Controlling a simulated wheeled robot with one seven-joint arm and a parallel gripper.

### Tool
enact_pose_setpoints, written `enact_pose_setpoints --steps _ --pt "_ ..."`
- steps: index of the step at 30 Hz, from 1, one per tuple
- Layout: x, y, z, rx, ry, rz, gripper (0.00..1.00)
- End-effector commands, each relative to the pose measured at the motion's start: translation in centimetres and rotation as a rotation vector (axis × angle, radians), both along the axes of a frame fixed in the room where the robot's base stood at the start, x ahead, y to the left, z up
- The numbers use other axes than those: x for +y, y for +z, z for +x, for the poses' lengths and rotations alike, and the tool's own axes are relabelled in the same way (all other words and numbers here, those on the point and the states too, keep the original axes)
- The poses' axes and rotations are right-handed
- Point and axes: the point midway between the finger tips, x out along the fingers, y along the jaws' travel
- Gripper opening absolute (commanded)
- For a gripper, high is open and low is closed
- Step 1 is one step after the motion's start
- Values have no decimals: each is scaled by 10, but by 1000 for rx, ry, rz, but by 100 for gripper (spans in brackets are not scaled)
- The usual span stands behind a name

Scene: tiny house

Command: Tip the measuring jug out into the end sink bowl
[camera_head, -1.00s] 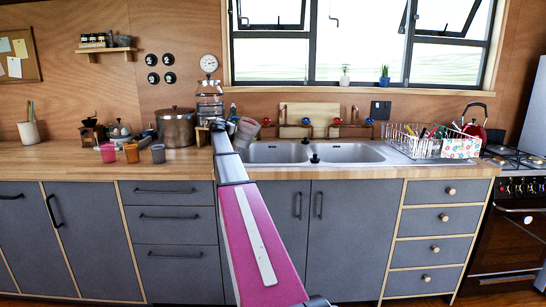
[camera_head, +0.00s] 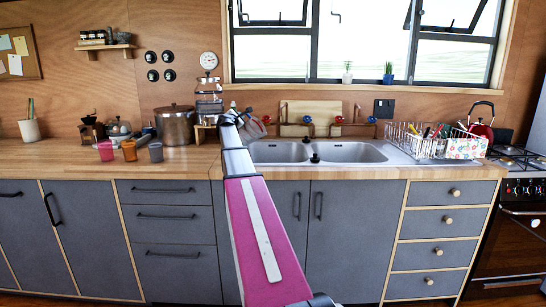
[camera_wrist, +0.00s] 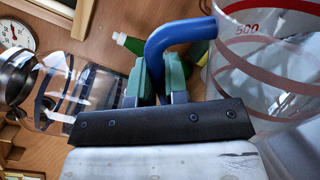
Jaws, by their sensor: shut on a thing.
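The measuring jug (camera_wrist: 262,72) is clear, with red markings, a "500" and a blue handle (camera_wrist: 178,38). My gripper (camera_wrist: 160,72) is shut on that handle with its green fingertips. In the head view, my gripper (camera_head: 238,117) holds the jug (camera_head: 254,128) tilted near the back left corner of the steel sink. The sink has a left bowl (camera_head: 278,153) and a right bowl (camera_head: 350,153). The jug's exact height over the left bowl and its contents cannot be told. My arm hides part of the sink's left edge.
A glass coffee maker (camera_head: 208,103) stands close left of my gripper, with a steel pot (camera_head: 175,126) beyond. Several coloured cups (camera_head: 129,151) stand on the counter. Taps (camera_head: 308,121) line the back of the sink. A full dish rack (camera_head: 425,145) stands at its right.

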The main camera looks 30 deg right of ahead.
Motion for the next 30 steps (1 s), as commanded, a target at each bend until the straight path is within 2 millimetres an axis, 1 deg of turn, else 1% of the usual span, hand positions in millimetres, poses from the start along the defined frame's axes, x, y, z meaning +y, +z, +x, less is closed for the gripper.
enact_pose_setpoints --steps 30 --pt "-3 6 -14 -96 -2 92 0"
